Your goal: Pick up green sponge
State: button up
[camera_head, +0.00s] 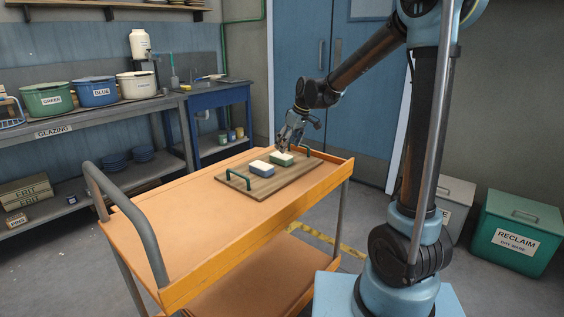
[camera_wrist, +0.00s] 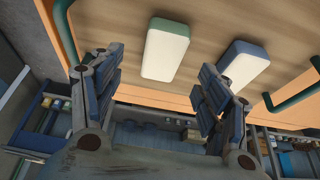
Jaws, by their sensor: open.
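The green sponge, pale on top with a green edge (camera_head: 281,159), lies on a wooden board (camera_head: 285,181) on the orange cart, near the board's far end. It also shows in the wrist view (camera_wrist: 165,50). A blue sponge with a pale top (camera_head: 262,168) lies beside it, also in the wrist view (camera_wrist: 242,66). My gripper (camera_head: 286,147) is just above and beside the green sponge. In the wrist view my gripper (camera_wrist: 158,88) is open, with its fingers spread and nothing between them; the green sponge appears beyond the fingertips, between them. I see no contact with it.
The board has a green handle at each end, one near (camera_head: 238,179) and one far (camera_head: 304,149). The orange cart top (camera_head: 185,206) is clear toward its grey push bar (camera_head: 128,215). Shelves with labelled pots stand at left.

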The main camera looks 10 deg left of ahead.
aim_at(282, 155)
jog(key=shift+a+x, duration=0.1)
jog(key=shift+x, duration=1.25)
jog(key=shift+a+x, duration=0.15)
jog(key=shift+x, duration=1.2)
jog(key=shift+a+f, duration=0.15)
jog(key=shift+f, duration=0.35)
jog(key=shift+f, duration=0.2)
jog(key=c, duration=1)
